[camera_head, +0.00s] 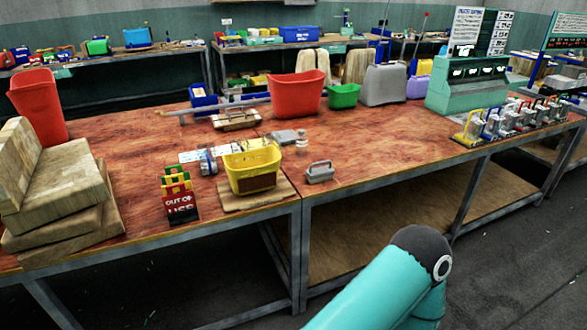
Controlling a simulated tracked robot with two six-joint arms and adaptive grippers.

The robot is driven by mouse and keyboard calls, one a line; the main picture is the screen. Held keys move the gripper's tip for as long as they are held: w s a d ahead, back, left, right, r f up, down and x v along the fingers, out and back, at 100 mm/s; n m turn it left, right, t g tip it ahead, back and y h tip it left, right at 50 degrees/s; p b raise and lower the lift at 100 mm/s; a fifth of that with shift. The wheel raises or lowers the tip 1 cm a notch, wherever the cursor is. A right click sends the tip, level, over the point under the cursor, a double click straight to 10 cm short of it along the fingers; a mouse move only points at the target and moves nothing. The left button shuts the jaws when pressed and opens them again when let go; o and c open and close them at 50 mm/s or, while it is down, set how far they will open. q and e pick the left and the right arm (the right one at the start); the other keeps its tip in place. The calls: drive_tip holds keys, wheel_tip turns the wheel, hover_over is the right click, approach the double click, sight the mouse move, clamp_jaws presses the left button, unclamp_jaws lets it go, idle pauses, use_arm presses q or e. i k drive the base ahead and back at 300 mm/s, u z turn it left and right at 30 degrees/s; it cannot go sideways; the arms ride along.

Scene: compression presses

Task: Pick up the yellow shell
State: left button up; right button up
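A yellow open-topped shell (252,165), shaped like a bin with a dark brown patch low on its front, stands upright on a thin wooden board (232,202). The board lies near the front edge of the red-brown workbench (350,165). Neither of my grippers shows in the head view. A teal link of my arm with a dark rounded end fills the lower right, in front of the bench and apart from the shell.
Left of the shell stands an "out of use" sign (179,200); right of it is a small grey handled block (320,172). Stacked wooden boards (58,190) and a red bin (37,105) fill the bench's left end. Presses (515,117) line the right; the front middle-right is clear.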

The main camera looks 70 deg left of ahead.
sight(257, 174)
drive_tip(key=z, duration=0.2)
drive_tip(key=i, duration=0.85)
drive_tip(key=u, duration=1.35)
drive_tip(key=i, duration=0.25)
drive_tip(key=u, duration=2.45)
drive_tip(key=k, duration=0.5)
drive_tip(key=u, duration=0.35)
drive_tip(key=i, duration=1.75)
drive_tip(key=z, duration=0.35)
